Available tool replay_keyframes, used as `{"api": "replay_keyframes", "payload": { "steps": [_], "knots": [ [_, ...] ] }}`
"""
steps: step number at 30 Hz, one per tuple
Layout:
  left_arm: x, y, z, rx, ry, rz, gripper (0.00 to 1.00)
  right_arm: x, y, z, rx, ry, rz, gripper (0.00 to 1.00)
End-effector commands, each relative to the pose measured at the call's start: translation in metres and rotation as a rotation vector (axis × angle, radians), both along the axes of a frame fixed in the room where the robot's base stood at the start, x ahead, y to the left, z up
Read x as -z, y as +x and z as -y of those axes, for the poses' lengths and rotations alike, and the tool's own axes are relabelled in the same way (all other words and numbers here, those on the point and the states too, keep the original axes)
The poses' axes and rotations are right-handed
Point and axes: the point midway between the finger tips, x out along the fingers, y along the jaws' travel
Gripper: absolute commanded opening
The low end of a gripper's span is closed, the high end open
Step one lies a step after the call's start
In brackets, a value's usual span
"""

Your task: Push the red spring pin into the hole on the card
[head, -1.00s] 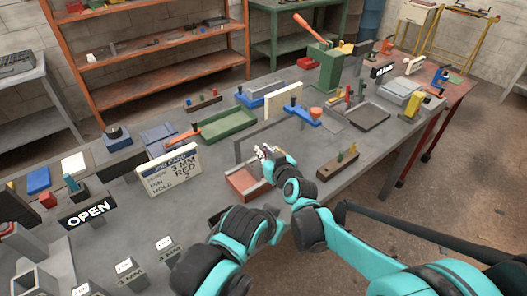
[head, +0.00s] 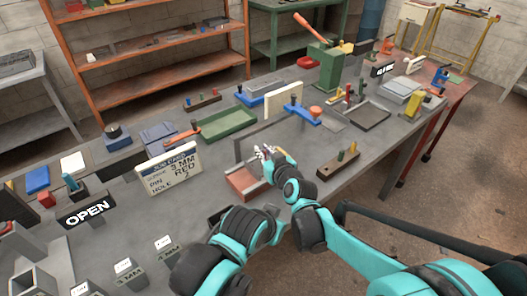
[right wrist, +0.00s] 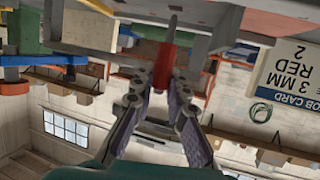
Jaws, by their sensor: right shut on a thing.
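My right gripper (head: 262,152) is over the red tray (head: 240,181), beside the upright grey frame (head: 237,150). In the right wrist view its fingers (right wrist: 166,78) are shut on the red spring pin (right wrist: 164,58). A thin dark tip (right wrist: 172,24) shows above the pin's red body.
A wooden block with small pegs (head: 338,165) lies right of the gripper. A green tray (head: 228,123) and a blue clamp (head: 303,113) are behind. An OPEN sign (head: 86,213) and marked blocks (head: 128,272) stand at the left. Bare bench lies between the card and blocks.

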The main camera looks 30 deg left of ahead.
Motion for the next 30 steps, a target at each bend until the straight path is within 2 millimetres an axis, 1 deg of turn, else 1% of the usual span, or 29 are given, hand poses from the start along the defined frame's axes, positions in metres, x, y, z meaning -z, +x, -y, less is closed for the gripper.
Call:
{"api": "replay_keyframes", "payload": {
  "steps": [30],
  "knots": [
    [0.021, 0.0, 0.0, 0.0, 0.0, 0.0, 0.0, 0.027, 0.0, 0.0, 0.0, 0.0, 0.0, 0.0]
  ]
}}
